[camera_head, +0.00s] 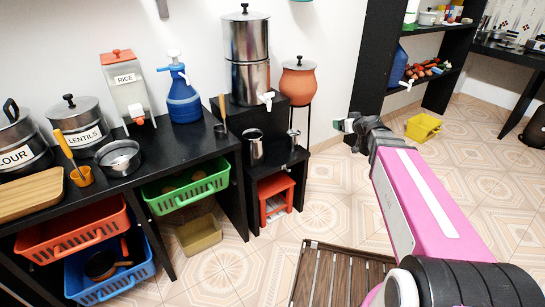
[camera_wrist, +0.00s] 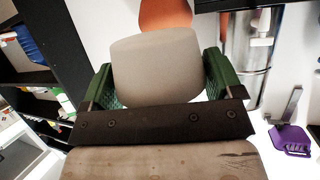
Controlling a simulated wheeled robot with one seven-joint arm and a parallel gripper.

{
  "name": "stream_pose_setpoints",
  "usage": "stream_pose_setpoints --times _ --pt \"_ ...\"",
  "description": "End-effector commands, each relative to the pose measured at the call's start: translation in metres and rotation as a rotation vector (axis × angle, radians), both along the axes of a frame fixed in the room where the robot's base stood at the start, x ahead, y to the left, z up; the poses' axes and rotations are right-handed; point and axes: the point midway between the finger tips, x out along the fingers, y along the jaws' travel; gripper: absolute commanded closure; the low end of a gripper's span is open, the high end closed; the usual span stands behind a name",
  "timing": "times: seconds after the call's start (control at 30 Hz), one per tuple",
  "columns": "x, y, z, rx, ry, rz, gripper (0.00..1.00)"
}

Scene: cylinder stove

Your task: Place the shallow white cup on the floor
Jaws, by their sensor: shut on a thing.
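A pale grey-white cup (camera_wrist: 155,68) fills the middle of the wrist view, between the two green finger pads of my gripper (camera_wrist: 157,85). The pads touch its sides, and the gripper is shut on it. Its inside and rim cannot be made out. In the head view my gripper (camera_head: 346,123) is at the end of my pink arm, in front of the black shelf's left post. The cup there is tiny and mostly hidden. The tiled floor (camera_head: 335,210) lies below, and the cup is held in the air above it.
A yellow crate (camera_head: 423,127) stands on the floor at right. A slatted wooden piece (camera_head: 345,272) lies at the bottom middle. A terracotta pot (camera_head: 298,82) on a stand and a steel water filter (camera_head: 247,55) are left of my gripper. Bare tiles lie between.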

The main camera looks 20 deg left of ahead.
Motion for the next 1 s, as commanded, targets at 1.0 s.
stream_pose_setpoints --times 1.0 --pt "-0.106 0.191 -0.163 -0.001 -0.005 0.647 0.37"
